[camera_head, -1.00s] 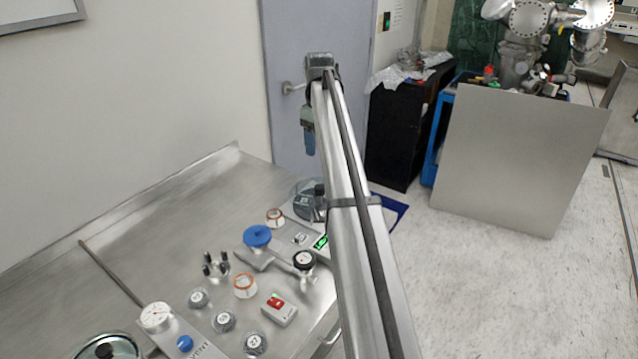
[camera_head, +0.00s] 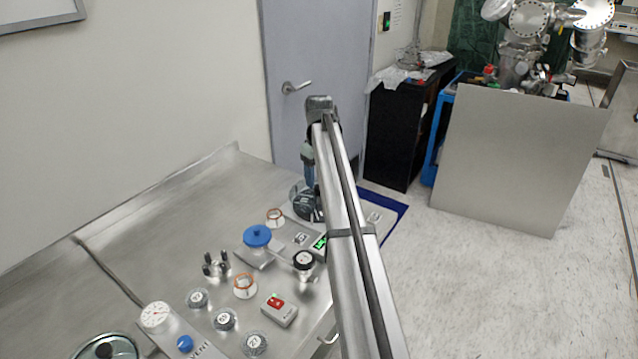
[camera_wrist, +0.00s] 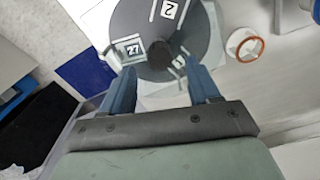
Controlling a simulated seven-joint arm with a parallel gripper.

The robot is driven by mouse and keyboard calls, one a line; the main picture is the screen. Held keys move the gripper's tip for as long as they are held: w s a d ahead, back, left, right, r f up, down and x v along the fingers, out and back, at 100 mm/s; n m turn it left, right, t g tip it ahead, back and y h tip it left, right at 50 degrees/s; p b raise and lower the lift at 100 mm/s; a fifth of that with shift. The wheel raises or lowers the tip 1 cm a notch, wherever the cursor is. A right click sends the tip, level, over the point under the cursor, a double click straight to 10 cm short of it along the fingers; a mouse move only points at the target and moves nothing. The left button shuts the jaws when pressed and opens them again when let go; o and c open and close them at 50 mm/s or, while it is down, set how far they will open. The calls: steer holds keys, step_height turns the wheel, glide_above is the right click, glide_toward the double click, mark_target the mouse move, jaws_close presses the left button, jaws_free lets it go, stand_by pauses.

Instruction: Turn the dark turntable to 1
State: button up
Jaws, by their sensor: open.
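The dark turntable (camera_head: 301,203) is at the back right of the steel bench, partly hidden by my arm. In the wrist view it is a dark grey disc (camera_wrist: 150,22) with a darker round hub near the lower middle. It bears a pale label that looks like a sideways 2 or N (camera_wrist: 169,10) and clear holders, one marked 27 (camera_wrist: 133,48). My gripper (camera_wrist: 163,72) is open, its blue fingers apart on either side below the hub in the picture. In the head view my gripper (camera_head: 309,180) is just above the turntable; contact cannot be told.
A blue mat (camera_head: 392,222) lies to the right of the turntable. An orange-ringed jar (camera_head: 275,217), a blue-capped valve (camera_head: 257,236) and a black-rimmed gauge (camera_head: 304,261) stand in front.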

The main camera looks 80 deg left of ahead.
steer(key=shift+f, duration=1.55)
jaws_close()
